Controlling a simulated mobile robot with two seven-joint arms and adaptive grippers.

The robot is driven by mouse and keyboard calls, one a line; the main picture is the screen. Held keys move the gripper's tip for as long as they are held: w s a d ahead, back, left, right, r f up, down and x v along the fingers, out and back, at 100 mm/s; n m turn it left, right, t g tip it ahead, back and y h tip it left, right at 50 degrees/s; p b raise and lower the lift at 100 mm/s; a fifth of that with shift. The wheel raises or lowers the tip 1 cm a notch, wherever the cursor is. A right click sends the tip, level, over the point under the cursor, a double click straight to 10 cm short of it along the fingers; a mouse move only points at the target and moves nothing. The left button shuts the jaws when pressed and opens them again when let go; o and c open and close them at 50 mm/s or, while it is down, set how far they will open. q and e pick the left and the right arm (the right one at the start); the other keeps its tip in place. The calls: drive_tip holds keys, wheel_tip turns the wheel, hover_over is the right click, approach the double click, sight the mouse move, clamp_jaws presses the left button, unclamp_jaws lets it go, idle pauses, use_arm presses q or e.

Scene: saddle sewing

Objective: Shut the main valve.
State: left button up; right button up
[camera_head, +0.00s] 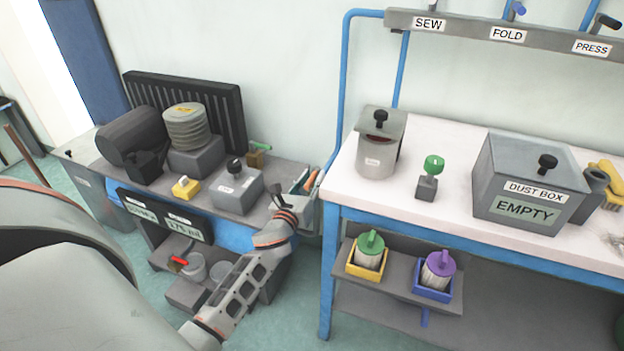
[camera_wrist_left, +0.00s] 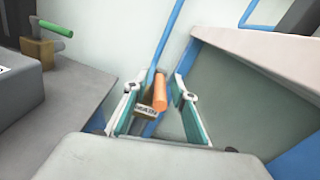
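An orange handle (camera_wrist_left: 160,91) stands upright on a blue pipe (camera_wrist_left: 157,61) in the gap between the two work surfaces. I take it to be the main valve; a small label (camera_wrist_left: 144,110) beside it is too small to read surely. In the left wrist view, the teal-padded fingers (camera_wrist_left: 157,84) stand one on each side of the handle, with gaps showing. I cannot tell how deep the handle sits between them. My right gripper is out of view.
The white-topped bench (camera_head: 455,220) is close on the right, its edge near my left gripper. The grey bench with a small grey box (camera_head: 236,188) is on the left. A green-handled brass valve (camera_head: 259,152) stands at its back corner.

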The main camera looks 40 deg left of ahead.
use_arm(q)
clamp_jaws()
drive_tip(key=shift+d+f+y+b, duration=0.2)
drive_tip(key=shift+f+y+b, duration=0.1)
drive_tip(key=shift+b, duration=0.2)
drive_tip(key=shift+d+n+y+b, duration=0.1)
drive_tip(key=shift+n+y+b, duration=0.2)
drive_tip(key=shift+n, duration=0.2)
drive_tip(key=shift+r+g+y, duration=0.25)
drive_tip(key=shift+g+y, duration=0.05)
drive_tip(key=shift+y, duration=0.1)
drive_tip(key=shift+o, duration=0.9)
unclamp_jaws()
drive_tip(key=shift+o, duration=0.5)
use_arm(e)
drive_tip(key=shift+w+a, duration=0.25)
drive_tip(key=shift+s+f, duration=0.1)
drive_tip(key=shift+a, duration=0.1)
use_arm(q)
drive_tip(key=v, duration=1.2)
